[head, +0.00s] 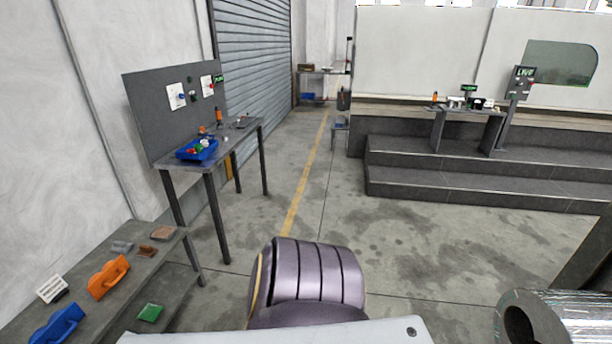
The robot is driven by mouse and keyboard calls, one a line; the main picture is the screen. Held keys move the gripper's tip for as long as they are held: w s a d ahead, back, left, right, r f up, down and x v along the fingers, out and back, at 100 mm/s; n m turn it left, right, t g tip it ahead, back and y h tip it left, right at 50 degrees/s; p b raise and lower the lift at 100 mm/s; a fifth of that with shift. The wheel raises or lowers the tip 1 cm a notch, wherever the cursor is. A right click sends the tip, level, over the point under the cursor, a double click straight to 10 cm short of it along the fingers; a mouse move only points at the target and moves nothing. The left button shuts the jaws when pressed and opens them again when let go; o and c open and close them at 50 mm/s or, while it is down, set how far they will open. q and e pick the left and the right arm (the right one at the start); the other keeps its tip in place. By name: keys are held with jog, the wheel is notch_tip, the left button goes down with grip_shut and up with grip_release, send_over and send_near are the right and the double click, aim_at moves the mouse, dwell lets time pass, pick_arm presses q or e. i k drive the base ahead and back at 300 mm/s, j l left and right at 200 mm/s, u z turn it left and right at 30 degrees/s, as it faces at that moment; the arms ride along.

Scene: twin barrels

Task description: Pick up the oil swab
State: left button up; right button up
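I cannot pick out the oil swab with certainty in the head view. Several small items lie on the near grey bench (207,283) at the lower left: an orange object (108,278) with an opening, a blue one (56,326), a small grey piece (122,246), a brown piece (146,251), a flat reddish-brown piece (163,233) and a green block (149,313) on a lower level. Neither of my grippers is in view.
A taller table (247,133) with a blue tray (197,150) of small parts stands against the left wall. A shiny hollow metal cylinder (575,318) is at the lower right. Dark steps (470,187) lie ahead right. The middle floor is clear.

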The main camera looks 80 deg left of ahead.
aim_at(147, 251)
jog(key=u, duration=4.2)
